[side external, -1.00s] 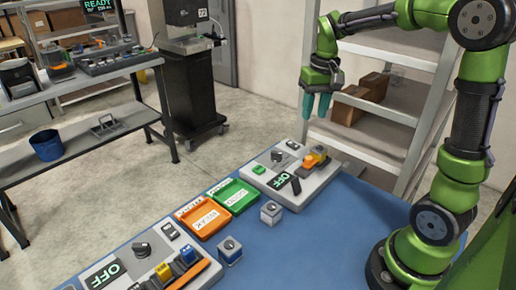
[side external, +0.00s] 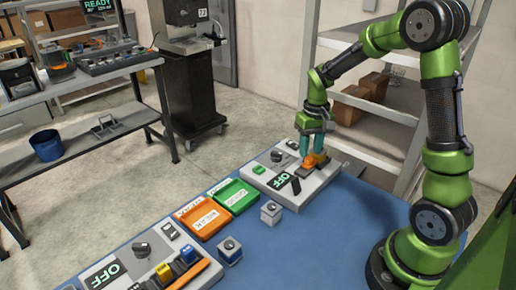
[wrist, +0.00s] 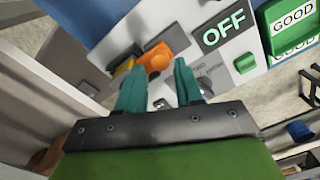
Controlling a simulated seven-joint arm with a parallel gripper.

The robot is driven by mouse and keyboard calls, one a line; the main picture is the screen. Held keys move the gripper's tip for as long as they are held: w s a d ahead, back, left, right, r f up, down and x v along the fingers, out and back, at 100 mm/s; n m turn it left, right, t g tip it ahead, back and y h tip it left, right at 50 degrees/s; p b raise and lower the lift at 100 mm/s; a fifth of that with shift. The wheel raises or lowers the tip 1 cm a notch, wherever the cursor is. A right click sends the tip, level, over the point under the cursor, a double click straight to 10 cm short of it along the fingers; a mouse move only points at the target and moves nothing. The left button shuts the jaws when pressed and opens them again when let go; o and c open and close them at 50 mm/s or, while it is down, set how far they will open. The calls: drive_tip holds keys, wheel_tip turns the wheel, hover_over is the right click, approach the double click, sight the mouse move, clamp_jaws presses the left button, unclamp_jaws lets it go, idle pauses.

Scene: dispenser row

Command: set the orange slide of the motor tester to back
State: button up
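The orange slide (side external: 317,159) is on the grey motor tester (side external: 280,194) at the far end of the blue table. It also shows in the wrist view (wrist: 153,60), beside a yellow slide (wrist: 122,72). My gripper (side external: 309,149) points down right at the orange slide, and its teal fingers partly hide it in the side view. In the wrist view the fingers are apart, with the orange slide between and just beyond their tips. I cannot tell whether they touch it. The tester's display (wrist: 224,29) reads OFF, and a green button (wrist: 244,63) is near it.
A green tray (side external: 236,207) and an orange tray (side external: 185,212) lie beside the tester. Two small grey blocks (side external: 271,213) (side external: 229,252) stand near them. A second panel (side external: 200,280) with blue and yellow slides reads OFF. Shelves (side external: 345,140) stand behind my gripper.

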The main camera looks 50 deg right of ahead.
sight(310, 161)
drive_tip(key=shift+f, duration=1.4)
drive_tip(key=shift+c, duration=0.4)
clamp_jaws()
